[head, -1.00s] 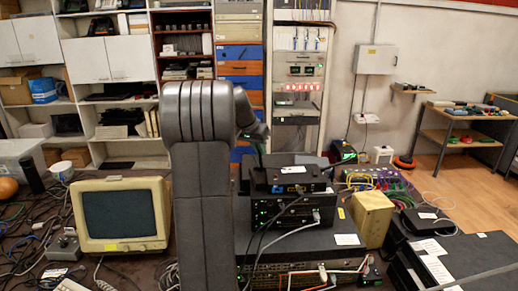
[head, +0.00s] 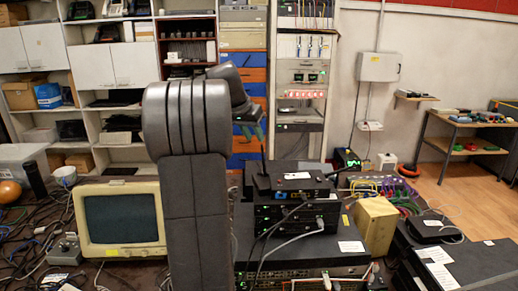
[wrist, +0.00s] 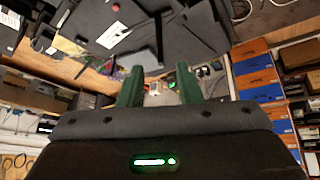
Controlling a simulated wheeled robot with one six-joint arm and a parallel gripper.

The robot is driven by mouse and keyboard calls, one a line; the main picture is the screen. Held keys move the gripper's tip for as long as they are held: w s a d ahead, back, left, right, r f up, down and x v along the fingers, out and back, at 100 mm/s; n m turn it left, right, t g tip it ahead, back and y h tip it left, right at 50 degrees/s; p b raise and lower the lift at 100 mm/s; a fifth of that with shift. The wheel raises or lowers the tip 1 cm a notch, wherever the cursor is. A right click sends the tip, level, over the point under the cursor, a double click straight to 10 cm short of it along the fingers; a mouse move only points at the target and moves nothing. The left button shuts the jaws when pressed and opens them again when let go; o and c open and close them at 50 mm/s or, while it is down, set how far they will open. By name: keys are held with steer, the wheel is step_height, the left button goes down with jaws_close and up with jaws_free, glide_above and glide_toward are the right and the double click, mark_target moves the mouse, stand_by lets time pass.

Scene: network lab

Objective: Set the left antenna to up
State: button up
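The black router (head: 290,183) lies on top of a stack of network boxes in the head view. Its left antenna (head: 263,158) stands roughly upright at the back left corner; its right antenna (head: 345,171) leans far out to the right. In the wrist view the router's top with a white label (wrist: 112,35) shows at upper left, and the thin dark left antenna (wrist: 158,40) shows beyond the fingers. My gripper (wrist: 158,86) has its two green fingers apart with nothing seen held. In the head view my gripper (head: 254,130) is close above the left antenna, partly hidden by my arm.
A cream monitor (head: 121,219) stands left of my arm. A beige box (head: 375,224) and colored cables (head: 385,188) lie right of the stack. Loose cables hang across the stack's front. Shelves and a rack stand behind. Air above the router's right side is clear.

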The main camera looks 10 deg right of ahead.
mark_target(263, 154)
steer(key=v, duration=0.4)
steer(key=p+x, duration=0.1)
steer(key=x, duration=1.2)
steer(key=shift+w+d+f, duration=0.1)
steer(key=shift+d+f, duration=0.1)
steer(key=shift+f, duration=0.15)
steer(key=b+v, duration=0.1)
steer(key=v, duration=1.3)
steer(key=p+x, duration=0.1)
steer(key=x, duration=1.3)
steer(key=shift+w+a+f+h, duration=0.1)
steer(key=shift+f+h, duration=0.15)
steer(key=shift+h, duration=0.05)
steer(key=shift+a+r+h+b, duration=0.1)
steer(key=shift+a+h+b, duration=0.4)
steer(key=shift+b, duration=0.15)
